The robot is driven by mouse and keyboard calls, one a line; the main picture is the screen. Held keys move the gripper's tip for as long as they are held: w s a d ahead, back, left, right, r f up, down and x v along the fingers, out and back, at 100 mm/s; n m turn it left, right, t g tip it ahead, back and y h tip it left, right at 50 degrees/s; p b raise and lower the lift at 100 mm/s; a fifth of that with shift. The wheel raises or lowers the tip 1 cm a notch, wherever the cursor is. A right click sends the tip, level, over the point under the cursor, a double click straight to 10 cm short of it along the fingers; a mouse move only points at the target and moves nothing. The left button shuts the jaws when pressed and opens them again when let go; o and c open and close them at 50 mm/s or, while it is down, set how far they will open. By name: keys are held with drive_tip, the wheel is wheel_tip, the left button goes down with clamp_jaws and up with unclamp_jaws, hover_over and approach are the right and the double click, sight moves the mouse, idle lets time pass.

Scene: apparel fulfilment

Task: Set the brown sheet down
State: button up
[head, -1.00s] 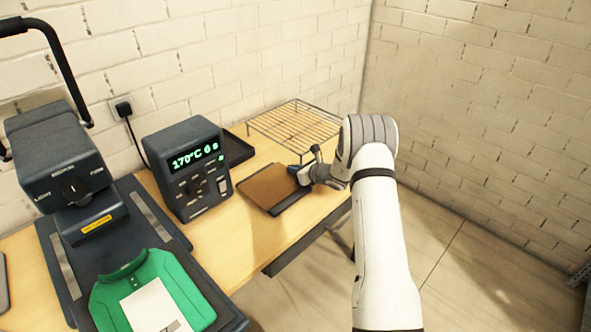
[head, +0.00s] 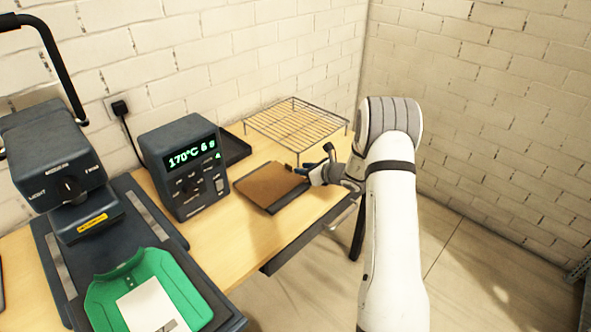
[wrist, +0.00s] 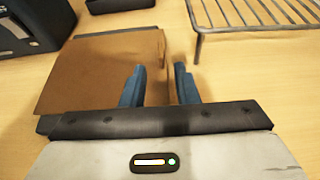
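The brown sheet (head: 268,184) lies flat on a dark tray (head: 291,199) on the wooden table, right of the control box. It also shows at the left of the wrist view (wrist: 100,72). My gripper (head: 318,165) is at the sheet's right side. In the wrist view my gripper (wrist: 159,85) has its two blue fingers apart. The left finger overlaps the sheet in the picture, and the right finger is beyond its right edge. Nothing is clamped between them. I cannot tell whether the left finger touches the sheet.
A wire rack (head: 296,122) stands behind my gripper. The control box (head: 184,165) is left of the sheet, with a dark tray (head: 233,149) behind it. Further left are the heat press (head: 62,160) and a green shirt (head: 150,288). Bare table (head: 235,225) lies in front.

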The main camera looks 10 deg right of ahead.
drive_tip(key=v, duration=0.5)
drive_tip(key=shift+b, duration=0.3)
drive_tip(key=s+a+r+n+g, duration=0.4)
drive_tip(key=s+a+r+n, duration=0.25)
drive_tip(key=s+n, duration=0.2)
drive_tip(key=s+a+r+n+g, duration=0.3)
drive_tip(key=s+a+r+n, duration=0.3)
drive_tip(key=s, duration=0.4)
drive_tip(key=s+d+r+n+h, duration=0.1)
drive_tip(key=s+d+n+h, duration=0.1)
drive_tip(key=s+n, duration=0.2)
drive_tip(key=s+d+r+n+h, duration=0.2)
drive_tip(key=s+n, duration=0.3)
drive_tip(key=s, duration=0.6)
drive_tip(key=s+d+r+n+g+h, duration=0.1)
drive_tip(key=s+d+r+n+h, duration=0.1)
drive_tip(key=s+n, duration=0.3)
drive_tip(key=s+d+h, duration=0.1)
drive_tip(key=s, duration=0.1)
drive_tip(key=shift+s+r+h, duration=0.2)
drive_tip(key=shift+s+h, duration=0.1)
drive_tip(key=shift+h, duration=0.1)
drive_tip(key=shift+a, duration=0.1)
